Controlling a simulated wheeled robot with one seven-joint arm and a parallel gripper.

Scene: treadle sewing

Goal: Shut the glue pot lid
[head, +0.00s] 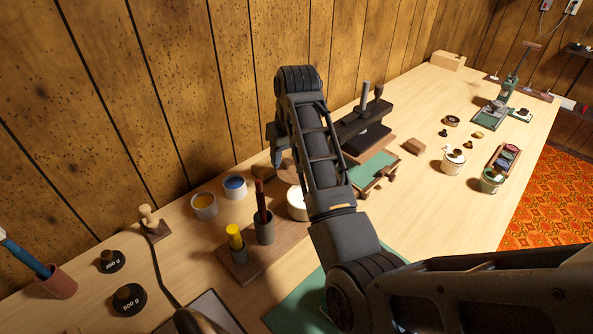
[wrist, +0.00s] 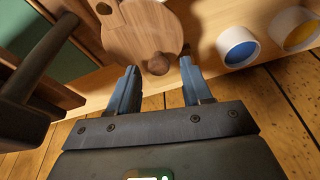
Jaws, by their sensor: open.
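The glue pot (head: 297,204) is a white round pot on a wooden board in the head view, partly behind my arm. Its wooden lid (head: 287,171) shows behind the pot, apparently raised, and my arm covers part of it. In the wrist view the lid (wrist: 140,35) is a round wooden disc with a small round knob (wrist: 158,64). My gripper (wrist: 159,72) is open, with the knob in line between its two blue fingertips. I cannot tell whether they touch it. The pot is hidden in the wrist view. The gripper (head: 278,158) is on the wall side in the head view.
A blue paint pot (head: 235,186) and a yellow one (head: 204,205) stand left of the glue pot. A dark press (head: 365,125) stands right of my arm. The panelled wall is close behind.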

